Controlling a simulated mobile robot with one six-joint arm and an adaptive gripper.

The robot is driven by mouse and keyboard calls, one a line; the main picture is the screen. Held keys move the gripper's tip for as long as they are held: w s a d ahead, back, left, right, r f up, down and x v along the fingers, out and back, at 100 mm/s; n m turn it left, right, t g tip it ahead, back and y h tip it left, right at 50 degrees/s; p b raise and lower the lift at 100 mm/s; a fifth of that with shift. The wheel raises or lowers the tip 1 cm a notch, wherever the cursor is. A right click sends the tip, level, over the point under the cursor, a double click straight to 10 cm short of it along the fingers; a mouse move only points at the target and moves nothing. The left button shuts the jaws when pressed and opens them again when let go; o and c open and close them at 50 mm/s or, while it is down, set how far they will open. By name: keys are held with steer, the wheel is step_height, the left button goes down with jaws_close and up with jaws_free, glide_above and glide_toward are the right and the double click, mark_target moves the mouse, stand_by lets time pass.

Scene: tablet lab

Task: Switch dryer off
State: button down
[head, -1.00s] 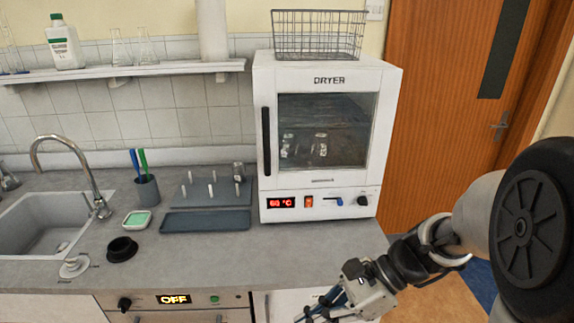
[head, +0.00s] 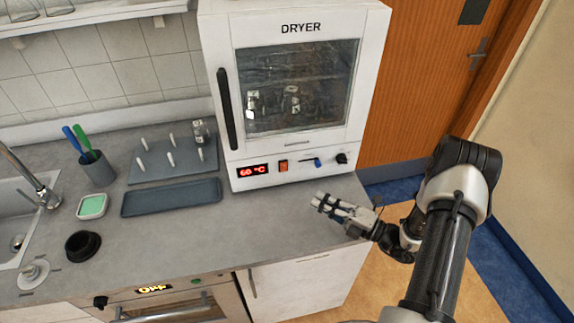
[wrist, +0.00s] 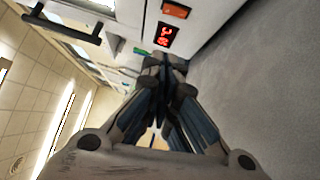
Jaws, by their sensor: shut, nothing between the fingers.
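The white dryer (head: 290,85) stands on the counter in the head view, its glass door shut with a black handle at its left. Its red display (head: 252,170) reads 60 °C. Right of the display are an orange switch (head: 283,166), a blue slider and a black knob. My gripper (head: 318,203) is shut and empty, in front of the panel and to its lower right, apart from it. In the wrist view my gripper (wrist: 162,75) points toward the panel, where the orange switch (wrist: 175,9) and the red display (wrist: 166,35) show.
A grey tray (head: 172,198), a peg rack (head: 150,165), a pen cup (head: 98,172) and a black bowl (head: 83,245) lie left on the counter. An oven (head: 175,305) is below. The counter in front of the dryer is bare.

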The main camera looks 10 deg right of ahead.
mark_target(284, 167)
steer(key=shift+d+f, duration=0.1)
steer(key=shift+d, duration=0.05)
steer(key=w+d+b+x, duration=0.2)
steer(key=x, duration=1.1)
steer(key=shift+r, duration=0.25)
